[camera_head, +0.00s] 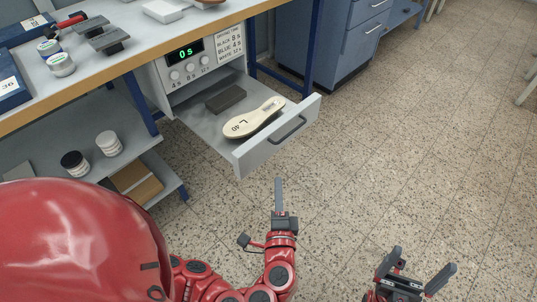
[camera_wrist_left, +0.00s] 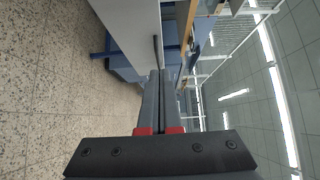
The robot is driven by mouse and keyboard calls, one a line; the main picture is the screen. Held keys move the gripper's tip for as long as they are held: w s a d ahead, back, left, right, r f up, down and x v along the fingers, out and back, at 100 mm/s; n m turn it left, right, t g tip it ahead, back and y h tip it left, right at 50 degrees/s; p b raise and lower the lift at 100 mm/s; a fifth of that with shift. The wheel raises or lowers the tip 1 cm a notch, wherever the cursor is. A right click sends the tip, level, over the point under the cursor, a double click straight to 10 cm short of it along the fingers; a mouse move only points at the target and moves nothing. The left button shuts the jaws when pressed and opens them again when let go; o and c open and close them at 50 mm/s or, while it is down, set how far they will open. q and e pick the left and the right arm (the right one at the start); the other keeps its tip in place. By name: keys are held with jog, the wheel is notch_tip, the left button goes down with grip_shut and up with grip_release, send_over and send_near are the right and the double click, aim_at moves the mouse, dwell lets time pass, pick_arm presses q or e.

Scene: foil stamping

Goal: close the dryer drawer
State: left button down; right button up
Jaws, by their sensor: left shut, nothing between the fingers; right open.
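The dryer drawer (camera_head: 242,157) is pulled out from the dryer (camera_head: 187,68) under the workbench. In it lie a cream insole marked "L 40" (camera_head: 253,117) and a dark block (camera_head: 225,98). The drawer front has a dark handle (camera_head: 288,130). The dryer display reads "0 s". My left gripper (camera_head: 278,182) is shut and empty, pointing up, just in front of and below the drawer front. In the left wrist view its fingers (camera_wrist_left: 158,100) are together, with a pale panel (camera_wrist_left: 130,30) beyond them. My right gripper (camera_head: 417,269) is open and empty over the floor at the lower right.
The workbench (camera_head: 120,68) holds jars (camera_head: 61,64), dark stamp-like blocks (camera_head: 108,40) and blue boxes. A lower shelf (camera_head: 85,143) holds two more jars. A blue cabinet (camera_head: 342,40) stands behind. The speckled floor (camera_head: 410,150) to the right is clear.

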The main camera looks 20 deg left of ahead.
pick_arm(q)
jog(key=w, duration=0.1)
jog(key=p, duration=0.2)
send_near(266, 139)
jog(key=w, duration=0.4)
jog(key=shift+w+a+r, duration=0.1)
jog(key=shift+w+a, duration=0.3)
jog(key=shift+a, duration=0.2)
jog(key=shift+w+a, duration=0.25)
jog(key=shift+a, duration=0.3)
jog(key=shift+w+a, duration=0.1)
